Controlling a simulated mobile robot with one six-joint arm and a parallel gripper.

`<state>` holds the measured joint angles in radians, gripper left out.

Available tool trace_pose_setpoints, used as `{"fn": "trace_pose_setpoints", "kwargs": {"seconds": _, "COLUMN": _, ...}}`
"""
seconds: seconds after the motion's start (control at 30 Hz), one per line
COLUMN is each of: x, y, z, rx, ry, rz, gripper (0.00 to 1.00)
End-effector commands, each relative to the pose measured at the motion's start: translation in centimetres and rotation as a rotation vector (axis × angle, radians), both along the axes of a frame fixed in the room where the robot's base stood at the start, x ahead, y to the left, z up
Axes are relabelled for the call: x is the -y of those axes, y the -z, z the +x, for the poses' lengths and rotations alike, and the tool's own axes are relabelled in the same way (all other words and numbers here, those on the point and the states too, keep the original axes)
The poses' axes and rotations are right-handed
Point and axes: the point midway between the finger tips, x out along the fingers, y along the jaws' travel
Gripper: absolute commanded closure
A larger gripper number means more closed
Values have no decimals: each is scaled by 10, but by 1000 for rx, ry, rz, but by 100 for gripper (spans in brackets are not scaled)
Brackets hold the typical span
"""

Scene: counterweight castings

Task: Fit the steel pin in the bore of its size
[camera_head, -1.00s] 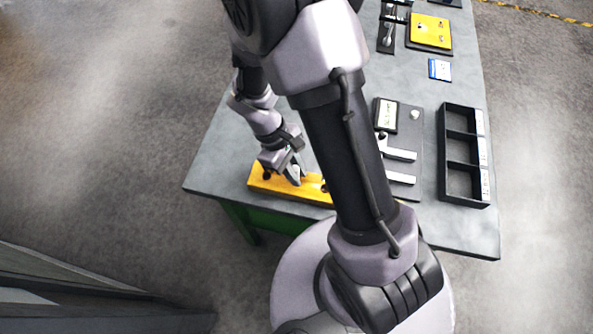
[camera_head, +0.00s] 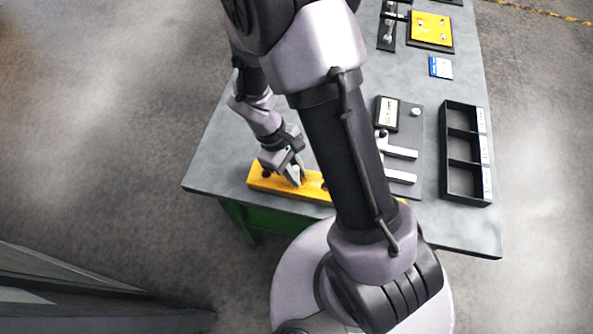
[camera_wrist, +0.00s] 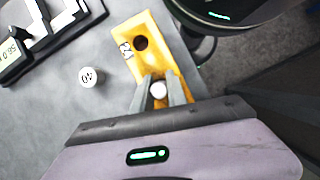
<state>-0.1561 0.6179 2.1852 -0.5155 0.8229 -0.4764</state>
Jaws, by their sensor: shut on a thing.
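A long yellow block (camera_head: 277,184) lies near the table's front edge. It also shows in the wrist view (camera_wrist: 155,30), with a dark round bore (camera_wrist: 140,43) and black marking beside it. In the wrist view my gripper (camera_wrist: 159,93) is shut on the steel pin (camera_wrist: 158,90), whose pale round top shows between the fingers. The pin's lower end is hidden, so I cannot tell whether it is in a bore. A marked pale cylinder (camera_wrist: 90,77) stands on the table beside the block.
A dark plate with a display gauge (camera_head: 386,114) and pale bars lies right of my arm. A black three-compartment tray (camera_head: 446,150) stands at the right. A yellow plate (camera_head: 430,29) and a blue-white card (camera_head: 440,67) lie farther back. My arm hides the block's right end.

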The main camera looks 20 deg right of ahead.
Motion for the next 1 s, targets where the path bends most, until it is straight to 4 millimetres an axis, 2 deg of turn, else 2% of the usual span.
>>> {"fn": "trace_pose_setpoints", "kwargs": {"seconds": 0.33, "x": 0, "y": 10, "z": 0, "rx": 0, "ry": 0, "rz": 0, "gripper": 100}}
{"fn": "trace_pose_setpoints", "kwargs": {"seconds": 0.37, "x": 0, "y": 9, "z": 0, "rx": 0, "ry": 0, "rz": 0, "gripper": 76}}
{"fn": "trace_pose_setpoints", "kwargs": {"seconds": 0.47, "x": 0, "y": 8, "z": 0, "rx": 0, "ry": 0, "rz": 0, "gripper": 57}}
{"fn": "trace_pose_setpoints", "kwargs": {"seconds": 0.83, "x": -1, "y": 5, "z": 1, "rx": 0, "ry": 0, "rz": 0, "gripper": 57}}
{"fn": "trace_pose_setpoints", "kwargs": {"seconds": 0.93, "x": -4, "y": -7, "z": 5, "rx": 4, "ry": -1, "rz": 0, "gripper": 57}}
{"fn": "trace_pose_setpoints", "kwargs": {"seconds": 1.0, "x": -7, "y": -22, "z": 10, "rx": 3, "ry": -2, "rz": 1, "gripper": 57}}
